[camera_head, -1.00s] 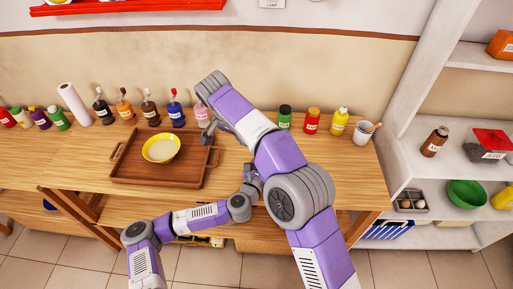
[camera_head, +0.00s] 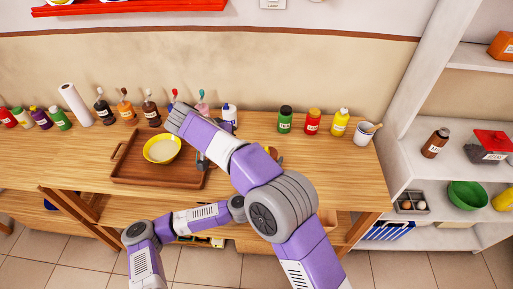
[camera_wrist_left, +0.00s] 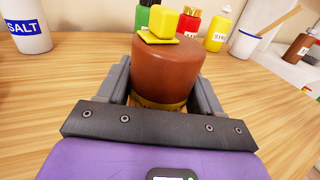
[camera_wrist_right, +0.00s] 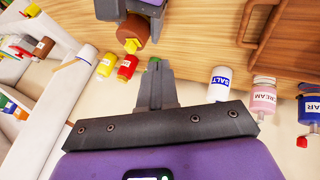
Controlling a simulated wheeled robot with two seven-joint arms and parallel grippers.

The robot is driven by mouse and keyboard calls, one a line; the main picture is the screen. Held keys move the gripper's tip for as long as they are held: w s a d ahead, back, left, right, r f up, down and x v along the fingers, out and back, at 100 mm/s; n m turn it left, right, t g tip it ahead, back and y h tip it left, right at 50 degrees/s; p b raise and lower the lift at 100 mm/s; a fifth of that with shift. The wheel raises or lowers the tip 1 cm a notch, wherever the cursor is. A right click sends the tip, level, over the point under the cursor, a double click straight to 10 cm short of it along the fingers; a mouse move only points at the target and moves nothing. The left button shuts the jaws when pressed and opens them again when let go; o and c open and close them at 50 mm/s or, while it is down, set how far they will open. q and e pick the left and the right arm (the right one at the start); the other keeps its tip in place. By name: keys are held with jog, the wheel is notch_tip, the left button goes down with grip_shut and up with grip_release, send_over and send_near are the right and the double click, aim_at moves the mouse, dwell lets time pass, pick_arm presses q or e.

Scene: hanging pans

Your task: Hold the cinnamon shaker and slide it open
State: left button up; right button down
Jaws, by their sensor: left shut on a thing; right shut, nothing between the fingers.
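The cinnamon shaker (camera_wrist_left: 165,70) is a brown cylinder with a yellow slide piece and raised yellow knob (camera_wrist_left: 160,25) on top. My left gripper (camera_wrist_left: 160,85) is shut around its body, a finger on each side. In the right wrist view the shaker (camera_wrist_right: 137,27) is at the top, with its yellow slide (camera_wrist_right: 131,46) towards the bottles. My right gripper (camera_wrist_right: 155,72) is shut and empty, apart from the shaker and below it in that picture. In the head view my right arm largely hides the shaker and left gripper.
A wooden tray (camera_head: 125,168) with a yellow bowl (camera_head: 162,149) is on the table's left. Bottles line the back, including green (camera_head: 285,120), red (camera_head: 312,122) and yellow (camera_head: 340,123) ones and a white salt bottle (camera_wrist_right: 219,85). White shelves (camera_head: 420,160) stand right.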

aim_at(266, 149)
jog(key=w+d+f, duration=0.3)
jog(key=d+f, duration=0.2)
jog(key=d, duration=0.2)
dwell(0.4)
jog(key=shift+d+f, duration=0.1)
jog(key=shift+d, duration=1)
pick_arm(q)
jog(key=shift+a, duration=0.1)
pick_arm(e)
jog(key=v, duration=0.8)
